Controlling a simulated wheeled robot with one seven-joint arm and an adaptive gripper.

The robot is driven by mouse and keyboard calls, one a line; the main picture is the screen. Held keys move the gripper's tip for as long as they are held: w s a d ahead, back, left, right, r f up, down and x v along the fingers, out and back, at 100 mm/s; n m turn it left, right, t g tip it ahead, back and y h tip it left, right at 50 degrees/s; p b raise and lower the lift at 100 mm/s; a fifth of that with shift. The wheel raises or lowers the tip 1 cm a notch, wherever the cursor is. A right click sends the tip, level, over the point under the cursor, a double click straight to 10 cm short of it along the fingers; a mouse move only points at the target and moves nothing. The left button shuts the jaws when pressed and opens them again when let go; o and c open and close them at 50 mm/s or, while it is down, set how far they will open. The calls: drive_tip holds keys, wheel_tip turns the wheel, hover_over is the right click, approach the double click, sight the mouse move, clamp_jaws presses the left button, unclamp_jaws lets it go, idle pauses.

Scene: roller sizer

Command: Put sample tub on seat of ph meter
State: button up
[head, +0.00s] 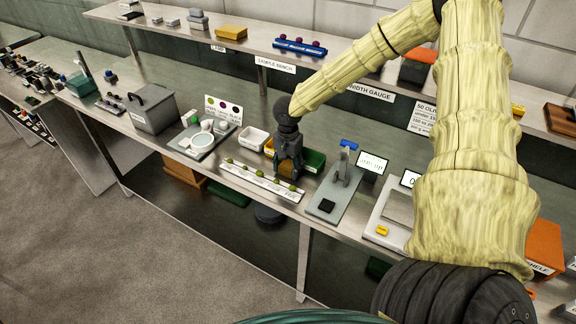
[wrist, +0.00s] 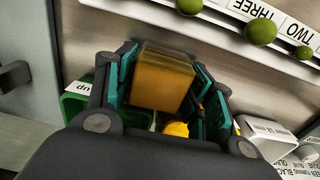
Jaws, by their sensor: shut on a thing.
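My gripper (head: 288,170) is over the bench just behind the white numbered strip. In the wrist view my gripper (wrist: 163,85) is shut on an amber, box-shaped thing that looks like the sample tub (wrist: 163,75). The tub (head: 287,169) is partly hidden by the fingers in the head view. I cannot tell whether it is clear of the bench. No label reading pH meter is legible. A grey instrument with a black pad (head: 326,205) and an upright stand is to the right of my gripper; I cannot tell if it is the pH meter.
A green bin (head: 315,160) and a white bin (head: 254,138) flank my gripper. The numbered strip (head: 262,182) carries several green olives. A display (head: 373,163) and a scale (head: 386,228) are to the right. A tray with a round dish (head: 191,147) and a grey box (head: 155,115) are left.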

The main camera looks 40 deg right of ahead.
drive_tip(key=o, duration=1.1)
drive_tip(key=shift+r, duration=0.1)
wheel_tip(320, 180, up, 11)
drive_tip(key=shift+r+b, duration=0.1)
drive_tip(key=shift+b, duration=1)
drive_tip(key=shift+o, duration=0.3)
drive_tip(key=shift+r, duration=0.25)
